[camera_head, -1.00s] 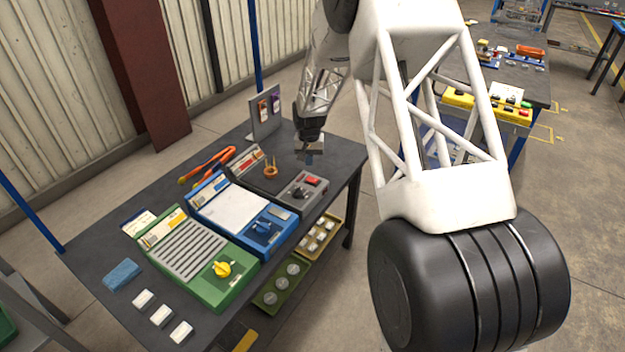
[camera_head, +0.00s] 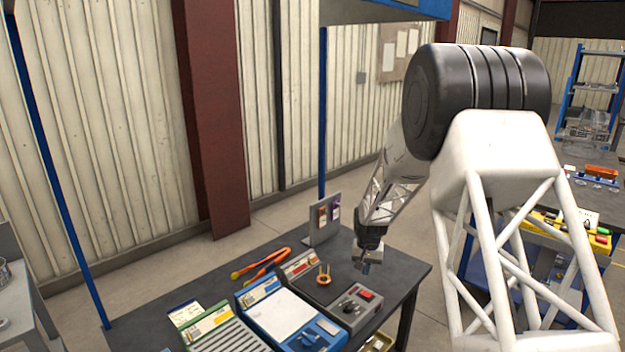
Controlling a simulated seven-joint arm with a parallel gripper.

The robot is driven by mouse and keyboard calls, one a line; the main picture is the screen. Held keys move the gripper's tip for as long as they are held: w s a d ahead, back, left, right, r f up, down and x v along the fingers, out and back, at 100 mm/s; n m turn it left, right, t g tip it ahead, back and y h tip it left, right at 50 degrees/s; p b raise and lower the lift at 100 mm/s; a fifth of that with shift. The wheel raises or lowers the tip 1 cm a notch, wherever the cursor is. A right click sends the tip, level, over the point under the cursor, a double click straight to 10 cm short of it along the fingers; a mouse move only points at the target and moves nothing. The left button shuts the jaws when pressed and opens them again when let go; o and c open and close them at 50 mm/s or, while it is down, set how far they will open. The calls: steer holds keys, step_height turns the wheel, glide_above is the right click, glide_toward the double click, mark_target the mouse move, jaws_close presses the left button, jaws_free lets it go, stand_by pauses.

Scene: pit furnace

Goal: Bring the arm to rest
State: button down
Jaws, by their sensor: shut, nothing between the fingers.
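My gripper (camera_head: 367,266) hangs at the end of my white lattice arm, pointing down above the right part of the dark workbench (camera_head: 405,270). Its jaws are small in this view; they look shut with nothing held. The gripper is just behind and above a grey box with a red button (camera_head: 355,305), apart from it as far as I can tell. My arm's large black elbow joint stands high at the upper right.
On the bench are a copper-coloured ring piece (camera_head: 323,276), orange-handled tongs (camera_head: 262,264), a blue unit (camera_head: 285,318), a green unit (camera_head: 225,335) and an upright grey panel (camera_head: 325,220). Another bench (camera_head: 590,190) stands at right. Floor lies between the benches.

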steer(key=s+r+n+t, duration=0.1)
steer(key=s+r, duration=2.1)
steer(key=s, duration=0.1)
steer(key=s+r+n, duration=0.1)
steer(key=s+r, duration=0.1)
steer(key=s, duration=1.2)
steer(key=s+r+t, duration=0.1)
steer(key=s+r, duration=0.1)
steer(key=s, duration=1.3)
steer(key=shift+s+a+n+t, duration=0.25)
steer(key=shift+a+n+t, duration=0.05)
steer(key=shift+a+n, duration=0.1)
steer(key=shift+r, duration=0.1)
